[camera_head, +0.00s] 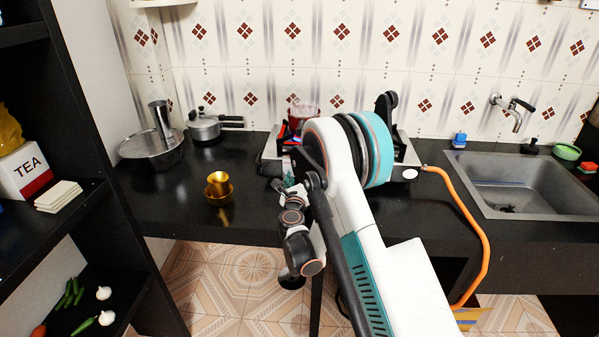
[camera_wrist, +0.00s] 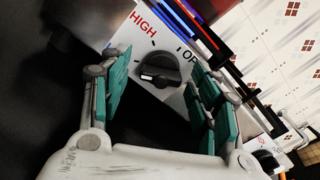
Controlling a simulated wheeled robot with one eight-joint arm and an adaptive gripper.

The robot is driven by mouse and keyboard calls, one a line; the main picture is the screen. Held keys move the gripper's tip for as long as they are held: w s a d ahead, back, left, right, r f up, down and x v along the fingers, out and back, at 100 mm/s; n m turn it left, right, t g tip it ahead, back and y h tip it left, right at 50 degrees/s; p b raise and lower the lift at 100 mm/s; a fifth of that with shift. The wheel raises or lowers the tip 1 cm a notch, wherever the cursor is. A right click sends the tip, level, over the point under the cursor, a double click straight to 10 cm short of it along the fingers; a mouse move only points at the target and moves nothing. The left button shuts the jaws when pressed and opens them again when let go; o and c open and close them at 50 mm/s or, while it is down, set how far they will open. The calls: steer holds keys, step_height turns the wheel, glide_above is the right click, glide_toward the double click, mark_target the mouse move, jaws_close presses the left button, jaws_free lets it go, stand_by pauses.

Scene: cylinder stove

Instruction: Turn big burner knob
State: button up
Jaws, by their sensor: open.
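The black burner knob (camera_wrist: 158,72) is on the stove's white front panel (camera_wrist: 125,42), with a red HIGH label to its upper left and a dark, partly hidden OFF label to its right. My gripper (camera_wrist: 159,66) is open, with its teal finger pads on either side of the knob in the picture. The knob appears ahead of the fingertips; I cannot tell whether they touch it. In the head view, the stove (camera_head: 406,153) is mostly hidden behind my arm, and this knob is not visible there.
An orange hose (camera_head: 471,208) runs from the stove's right side and down past the counter edge. A gold cup (camera_head: 218,184), a lidded pan (camera_head: 150,148) and a pressure cooker (camera_head: 203,127) stand on the counter to the left. A sink (camera_head: 515,181) is at right.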

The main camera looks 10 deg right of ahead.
steer(key=c, duration=1.1)
